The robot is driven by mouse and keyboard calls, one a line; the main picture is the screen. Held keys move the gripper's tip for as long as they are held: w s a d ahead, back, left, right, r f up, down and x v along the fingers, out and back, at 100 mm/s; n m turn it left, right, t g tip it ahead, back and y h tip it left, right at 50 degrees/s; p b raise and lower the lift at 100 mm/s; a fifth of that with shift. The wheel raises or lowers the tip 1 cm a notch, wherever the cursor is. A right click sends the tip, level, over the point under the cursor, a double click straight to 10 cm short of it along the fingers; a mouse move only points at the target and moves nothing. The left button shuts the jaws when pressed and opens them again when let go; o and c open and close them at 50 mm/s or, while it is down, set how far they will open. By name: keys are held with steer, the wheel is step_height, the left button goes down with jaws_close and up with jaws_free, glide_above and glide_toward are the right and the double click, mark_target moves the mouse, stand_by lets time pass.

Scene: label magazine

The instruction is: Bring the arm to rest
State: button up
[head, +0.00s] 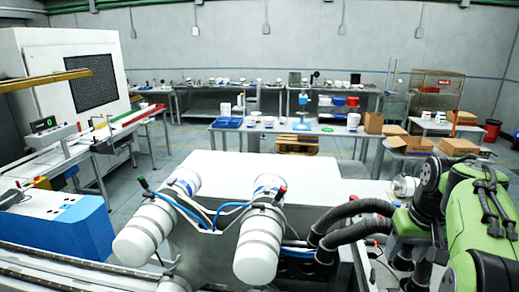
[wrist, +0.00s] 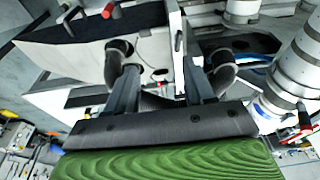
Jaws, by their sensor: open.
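My arm, green and black, shows at the right edge of the head view, folded close to the machine. My gripper (wrist: 160,78) is in the wrist view, with two grey fingers standing apart from a dark crossbar. The gap between the fingers shows no held object. A pale panel and dark round hose ends lie beyond the fingertips; I cannot tell whether anything touches them. In the head view I cannot make out the fingers clearly.
White cylinders (head: 258,245) with blue tubes and black hoses (head: 350,228) stand close in front. A white flat top (head: 300,178) lies behind them. A blue-sided machine (head: 75,230) is at left. Benches with bins and cardboard boxes (head: 373,122) stand farther back. Open floor shows between the benches.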

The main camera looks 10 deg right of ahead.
steer(key=s+a+n+t+b, duration=0.15)
steer(key=s+a, duration=0.25)
steer(key=a, duration=0.9)
steer(key=s+a+f+n+t+b, duration=0.1)
steer(key=s+a+f+b, duration=0.1)
steer(key=s+a+f, duration=0.6)
steer(key=s+a, duration=0.1)
steer(key=s, duration=0.4)
steer(key=shift+f+t+y+b, duration=0.2)
steer(key=shift+t+y+b, duration=0.1)
steer(key=shift+t+b, duration=0.1)
steer(key=shift+n, duration=0.25)
steer(key=shift+a, duration=0.1)
